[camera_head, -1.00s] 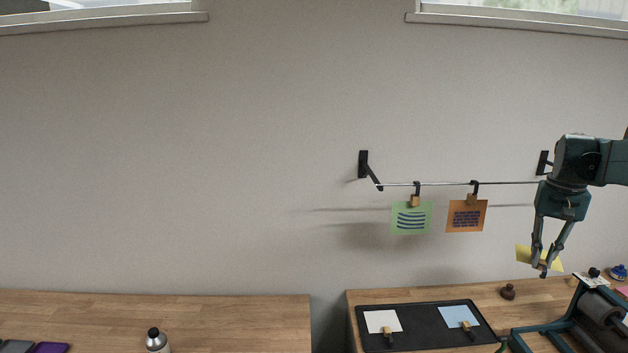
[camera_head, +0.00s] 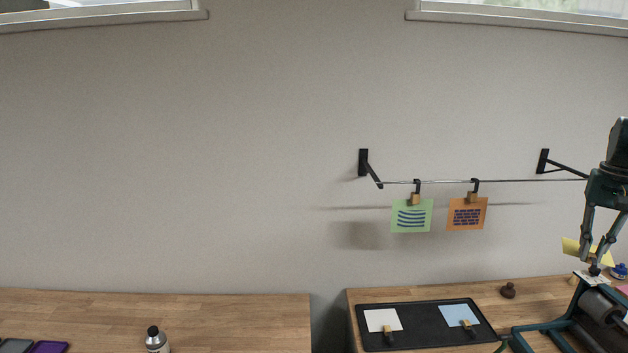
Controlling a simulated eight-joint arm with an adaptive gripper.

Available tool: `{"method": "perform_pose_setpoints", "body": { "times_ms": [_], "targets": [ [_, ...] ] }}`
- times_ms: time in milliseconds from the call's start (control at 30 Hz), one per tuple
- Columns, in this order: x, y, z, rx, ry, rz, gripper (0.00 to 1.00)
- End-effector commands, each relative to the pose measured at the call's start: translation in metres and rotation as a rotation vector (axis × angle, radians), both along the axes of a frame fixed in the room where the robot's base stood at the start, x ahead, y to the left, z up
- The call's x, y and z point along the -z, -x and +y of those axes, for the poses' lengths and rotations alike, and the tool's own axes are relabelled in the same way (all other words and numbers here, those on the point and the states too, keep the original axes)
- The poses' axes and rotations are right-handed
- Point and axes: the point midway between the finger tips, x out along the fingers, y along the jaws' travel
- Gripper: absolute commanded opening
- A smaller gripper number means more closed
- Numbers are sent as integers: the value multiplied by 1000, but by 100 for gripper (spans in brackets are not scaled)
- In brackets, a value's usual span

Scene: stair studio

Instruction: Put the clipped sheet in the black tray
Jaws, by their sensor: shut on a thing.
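My gripper (camera_head: 592,262) is at the far right, pointing down, shut on a yellow clipped sheet (camera_head: 572,246). The fingers cover part of the sheet, and its clip is hard to make out. The black tray (camera_head: 428,324) lies on the right bench, lower and to the left of my gripper. In the tray lie a white sheet (camera_head: 383,317) and a light blue sheet (camera_head: 459,313), each with a clip at its near edge.
A green sheet (camera_head: 411,222) and an orange sheet (camera_head: 466,220) hang by clips from a wall rail (camera_head: 520,181) above the tray. A roller press (camera_head: 592,303) stands below my gripper.

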Motion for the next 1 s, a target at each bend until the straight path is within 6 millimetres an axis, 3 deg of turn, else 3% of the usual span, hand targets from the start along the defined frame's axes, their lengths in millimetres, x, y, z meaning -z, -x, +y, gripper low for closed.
{"method": "perform_pose_setpoints", "body": {
  "times_ms": [633, 833, 1000],
  "targets": [
    [5, -5, -2, -13, 0, 0, 7],
    [21, -19, -8, -57, 0, 0, 7],
    [46, -39, -16, -119, 0, 0, 7]
  ]
}}
